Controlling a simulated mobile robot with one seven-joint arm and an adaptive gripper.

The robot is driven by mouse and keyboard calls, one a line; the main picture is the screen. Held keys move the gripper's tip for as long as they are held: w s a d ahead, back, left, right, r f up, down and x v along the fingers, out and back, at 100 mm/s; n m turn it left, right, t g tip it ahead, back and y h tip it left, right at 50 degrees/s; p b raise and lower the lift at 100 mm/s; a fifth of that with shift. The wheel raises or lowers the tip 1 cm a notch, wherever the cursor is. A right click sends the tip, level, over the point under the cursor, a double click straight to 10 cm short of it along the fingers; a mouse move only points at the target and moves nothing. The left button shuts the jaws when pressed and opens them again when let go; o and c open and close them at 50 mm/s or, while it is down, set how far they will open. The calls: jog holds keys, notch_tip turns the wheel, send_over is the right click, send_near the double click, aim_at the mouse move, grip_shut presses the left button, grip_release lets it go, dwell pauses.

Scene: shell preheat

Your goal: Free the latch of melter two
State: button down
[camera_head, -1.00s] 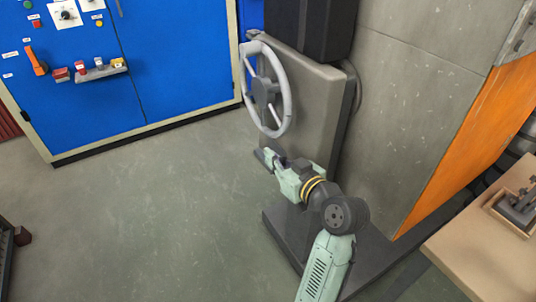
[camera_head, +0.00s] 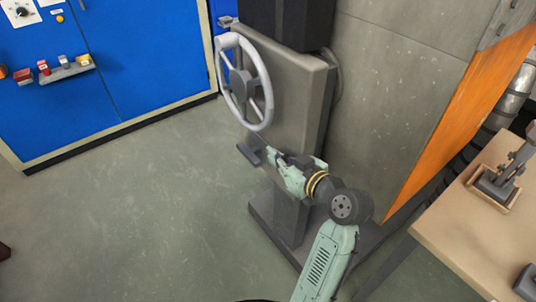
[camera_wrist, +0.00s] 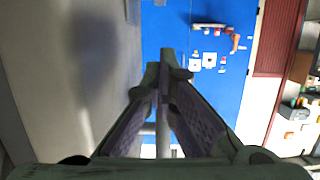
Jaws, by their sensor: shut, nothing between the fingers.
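The machine's grey housing (camera_head: 292,95) carries a pale handwheel (camera_head: 243,82) on its left face. A small grey fitting (camera_head: 227,21) sits at its upper left corner. A short dark bar (camera_head: 248,155) shows below the wheel; I cannot tell whether it is the latch lever. No label showing melter two is readable. My gripper (camera_head: 267,149) is just right of that bar, below the wheel, and contact cannot be told. In the wrist view my gripper (camera_wrist: 167,60) has its fingertips together, with nothing between them. A pale grey bar (camera_wrist: 162,138) shows behind the fingers.
A blue cabinet (camera_head: 130,80) with knobs and a small shelf (camera_head: 68,72) stands at the left. A concrete wall (camera_head: 395,100) with an orange panel (camera_head: 455,125) is at the right. A wooden table (camera_head: 455,235) is at lower right.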

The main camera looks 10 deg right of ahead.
jog(key=p, duration=0.2)
send_over(258, 161)
jog(key=shift+s+f, duration=0.2)
jog(key=shift+f, duration=0.75)
jog(key=shift+w+f+p, duration=0.1)
jog(key=shift+f+p, duration=0.35)
jog(key=shift+f, duration=1.7)
jog(key=shift+f, duration=0.1)
